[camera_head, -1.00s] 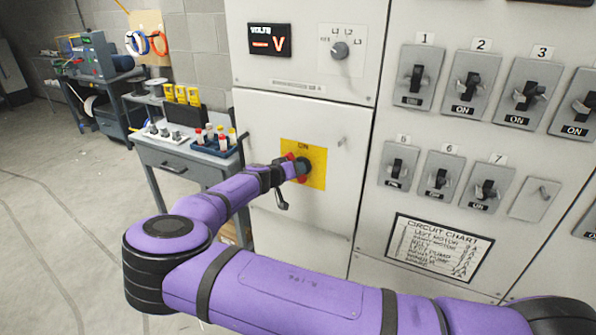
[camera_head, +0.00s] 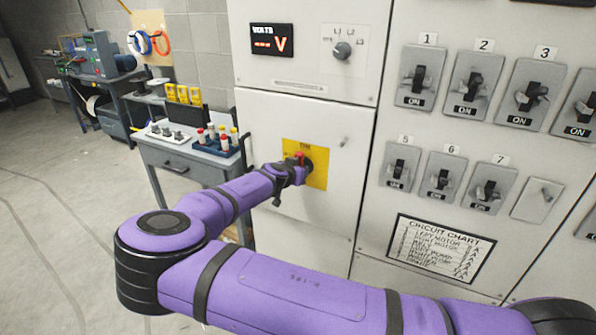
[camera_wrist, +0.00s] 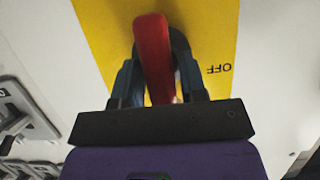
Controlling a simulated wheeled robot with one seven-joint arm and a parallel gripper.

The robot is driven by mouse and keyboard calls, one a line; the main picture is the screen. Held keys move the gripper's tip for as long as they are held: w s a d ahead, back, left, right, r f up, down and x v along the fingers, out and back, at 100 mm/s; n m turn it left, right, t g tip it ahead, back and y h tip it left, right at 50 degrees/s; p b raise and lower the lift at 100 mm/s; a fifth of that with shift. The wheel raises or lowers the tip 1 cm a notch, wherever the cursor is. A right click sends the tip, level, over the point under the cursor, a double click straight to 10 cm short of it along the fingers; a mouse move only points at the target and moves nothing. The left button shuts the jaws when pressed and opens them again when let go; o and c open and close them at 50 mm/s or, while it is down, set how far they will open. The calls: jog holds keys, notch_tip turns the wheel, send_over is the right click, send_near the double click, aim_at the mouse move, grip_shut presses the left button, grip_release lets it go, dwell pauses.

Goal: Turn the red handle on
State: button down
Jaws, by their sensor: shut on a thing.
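The red handle (camera_wrist: 153,55) fills the middle of the wrist view, lying lengthwise between the two fingers of my gripper (camera_wrist: 158,85). The gripper is shut on it. The handle sits on a yellow plate (camera_wrist: 215,25) with the word OFF at its right in the wrist view. In the head view, a small part of the red handle (camera_head: 301,156) shows above my gripper (camera_head: 300,170), in front of the yellow plate (camera_head: 318,180) on the grey cabinet door. My wrist hides part of the handle and plate there.
Rows of numbered switches (camera_head: 468,84) and a circuit chart (camera_head: 438,247) are on the panel to the right. A voltage display (camera_head: 271,41) and rotary knob (camera_head: 342,50) are above. A bench (camera_head: 190,160) with bottles and yellow devices stands to the left. The floor at left is clear.

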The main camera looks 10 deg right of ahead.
dwell(0.4)
jog(key=c, duration=0.9)
grip_release()
jog(key=v, duration=1)
jog(key=shift+s+a+r, duration=0.15)
jog(key=shift+s+r, duration=0.05)
jog(key=shift+s, duration=0.1)
